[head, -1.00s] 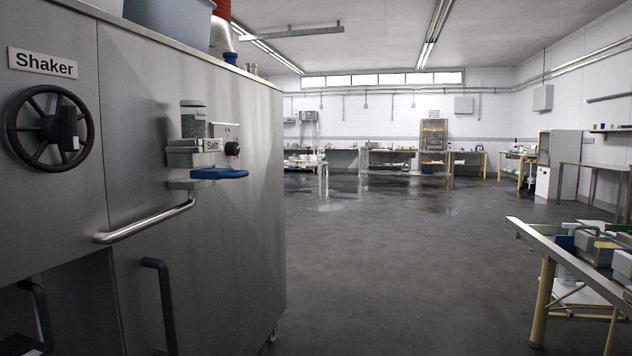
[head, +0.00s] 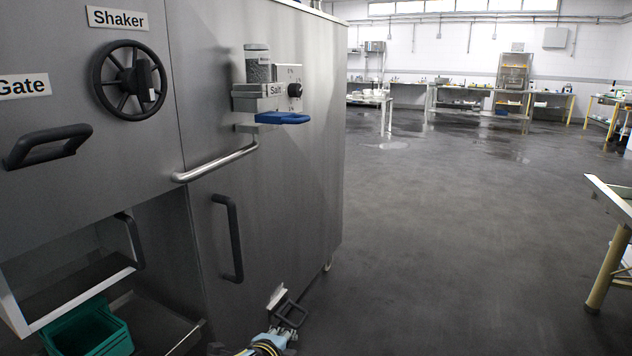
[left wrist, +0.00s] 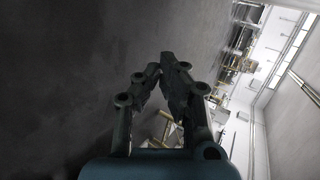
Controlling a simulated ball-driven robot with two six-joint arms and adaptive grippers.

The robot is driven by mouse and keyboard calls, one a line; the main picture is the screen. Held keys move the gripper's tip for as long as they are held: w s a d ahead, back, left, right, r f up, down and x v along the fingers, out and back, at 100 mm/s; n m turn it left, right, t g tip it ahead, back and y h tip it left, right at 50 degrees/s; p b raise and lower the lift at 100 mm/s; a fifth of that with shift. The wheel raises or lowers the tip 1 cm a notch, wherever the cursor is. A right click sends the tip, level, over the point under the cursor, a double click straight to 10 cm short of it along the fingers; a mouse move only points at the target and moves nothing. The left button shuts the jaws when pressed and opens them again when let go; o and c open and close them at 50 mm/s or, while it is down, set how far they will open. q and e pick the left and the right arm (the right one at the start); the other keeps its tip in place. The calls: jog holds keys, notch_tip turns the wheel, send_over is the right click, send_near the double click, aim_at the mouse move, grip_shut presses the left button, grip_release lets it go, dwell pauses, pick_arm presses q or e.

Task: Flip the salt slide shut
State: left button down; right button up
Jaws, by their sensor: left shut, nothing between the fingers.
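The salt unit (head: 247,104) is a grey metal box labelled "Salt" on the machine's side in the head view, with a clear jar (head: 258,72) of dark-looking contents on top. A blue handle (head: 283,118) sticks out to the right under the box; it appears to be the salt slide's handle. My left gripper (head: 291,312) is low at the bottom of the head view, well below the salt unit and apart from it. In the left wrist view its dark fingers (left wrist: 163,65) are closed together with nothing held. My right gripper is out of view.
The steel machine carries a black Shaker handwheel (head: 129,80), a Gate handle (head: 47,146), a horizontal rail (head: 215,163) below the salt unit and a black vertical handle (head: 229,238). A green bin (head: 90,333) sits lower left. Open floor (head: 450,220) lies to the right.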

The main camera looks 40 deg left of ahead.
pick_arm(q)
jog(key=w+r+t+y+p, duration=0.1)
jog(key=w+r, duration=0.3)
jog(key=r, duration=0.8)
jog(key=w+r+m+t+y+p, duration=0.1)
jog(key=w+r, duration=0.4)
jog(key=r, duration=0.8)
jog(key=w+r+m+t+y+p, duration=0.1)
jog(key=w+r+t, duration=0.3)
jog(key=r, duration=0.8)
jog(key=shift+w+a+r+t+p, duration=0.2)
jog(key=shift+w+a+t+p, duration=0.25)
jog(key=shift+p, duration=0.3)
